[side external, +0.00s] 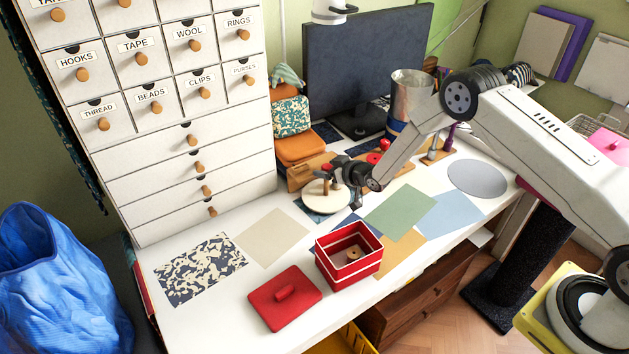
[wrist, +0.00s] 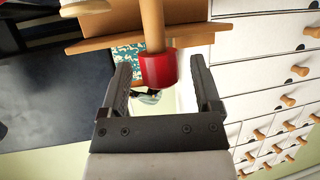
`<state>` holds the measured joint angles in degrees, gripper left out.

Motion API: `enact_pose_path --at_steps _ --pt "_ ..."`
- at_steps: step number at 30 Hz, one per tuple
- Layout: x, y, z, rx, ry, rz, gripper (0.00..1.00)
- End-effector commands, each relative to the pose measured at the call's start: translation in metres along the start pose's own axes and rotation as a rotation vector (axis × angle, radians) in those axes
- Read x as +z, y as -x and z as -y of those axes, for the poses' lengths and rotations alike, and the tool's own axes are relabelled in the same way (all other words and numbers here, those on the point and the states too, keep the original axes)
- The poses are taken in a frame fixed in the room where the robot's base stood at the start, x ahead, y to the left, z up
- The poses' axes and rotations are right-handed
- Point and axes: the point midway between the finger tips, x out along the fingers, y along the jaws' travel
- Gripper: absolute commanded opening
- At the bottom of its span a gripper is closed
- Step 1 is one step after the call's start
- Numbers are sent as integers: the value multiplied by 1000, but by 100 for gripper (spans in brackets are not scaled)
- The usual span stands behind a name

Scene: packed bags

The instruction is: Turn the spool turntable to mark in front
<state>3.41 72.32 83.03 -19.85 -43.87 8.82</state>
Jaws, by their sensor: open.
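The turntable (side external: 318,196) is a pale cream round disc in the side external view, at the back of the desk in front of the drawer cabinet. Small upright parts stand on it, partly covered by my gripper. No mark can be made out on the disc. My gripper (side external: 345,178) is at the disc's right side, close over it. In the wrist view my gripper (wrist: 160,80) is open, with a red cylinder (wrist: 158,70) on a wooden post (wrist: 152,22) showing between its fingers. I cannot tell whether a finger touches it.
An open red box (side external: 348,270) and its red lid (side external: 284,298) stand at the desk's front. Flat coloured sheets, including a green one (side external: 400,211), lie across the desk. A monitor (side external: 365,65) and a metal canister (side external: 411,95) stand behind. The drawer cabinet (side external: 160,170) is at left.

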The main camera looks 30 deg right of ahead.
Motion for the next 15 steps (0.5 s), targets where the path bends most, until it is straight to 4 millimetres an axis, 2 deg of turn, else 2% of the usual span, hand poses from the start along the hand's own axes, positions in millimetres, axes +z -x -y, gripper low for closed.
enact_pose_path --at_steps 14,15 --pt "0 -6 0 0 0 0 81" --pt "0 -6 0 0 0 0 75"
